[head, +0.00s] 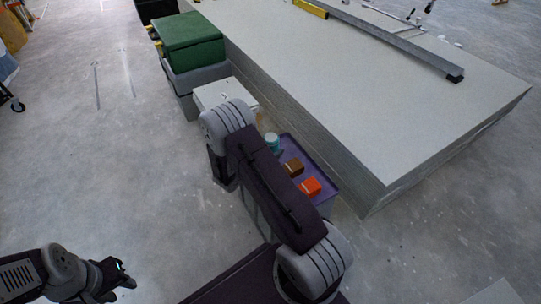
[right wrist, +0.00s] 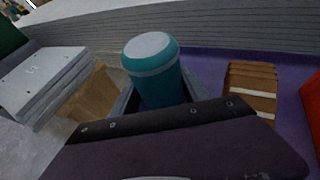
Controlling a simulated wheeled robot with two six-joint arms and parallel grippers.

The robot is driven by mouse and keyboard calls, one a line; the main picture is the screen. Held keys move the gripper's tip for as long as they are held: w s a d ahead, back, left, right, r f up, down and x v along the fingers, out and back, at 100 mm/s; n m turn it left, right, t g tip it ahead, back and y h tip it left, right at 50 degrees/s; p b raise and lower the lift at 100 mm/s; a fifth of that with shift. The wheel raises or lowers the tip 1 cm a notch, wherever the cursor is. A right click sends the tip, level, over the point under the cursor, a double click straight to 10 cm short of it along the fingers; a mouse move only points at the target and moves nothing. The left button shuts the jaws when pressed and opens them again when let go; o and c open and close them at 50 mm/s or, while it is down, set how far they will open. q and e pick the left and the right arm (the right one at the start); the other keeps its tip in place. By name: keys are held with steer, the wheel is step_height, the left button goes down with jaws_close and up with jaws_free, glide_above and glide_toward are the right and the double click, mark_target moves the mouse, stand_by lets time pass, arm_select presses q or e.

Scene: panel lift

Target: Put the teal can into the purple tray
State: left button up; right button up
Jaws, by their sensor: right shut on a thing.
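The teal can (head: 272,140) with a pale grey lid shows beside my right arm in the head view. In the right wrist view the teal can (right wrist: 155,75) stands upright between the fingers of my right gripper (right wrist: 158,98), which is shut on it. The purple tray (head: 318,163) lies beside and behind the can; its purple surface also shows in the right wrist view (right wrist: 208,68). I cannot tell whether the can touches the tray. My right arm hides part of the tray. My left gripper (head: 122,273) is open and empty at the lower left, far from the tray.
A brown box (head: 293,167) and an orange box (head: 311,186) sit in the tray. A large stack of pale panels (head: 360,90) rises close behind it. A white box (head: 224,93) and a green-topped container (head: 188,42) stand further left.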

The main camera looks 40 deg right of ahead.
steer(key=shift+f, duration=0.2)
steer(key=o, duration=1.3)
steer(key=shift+r, duration=0.1)
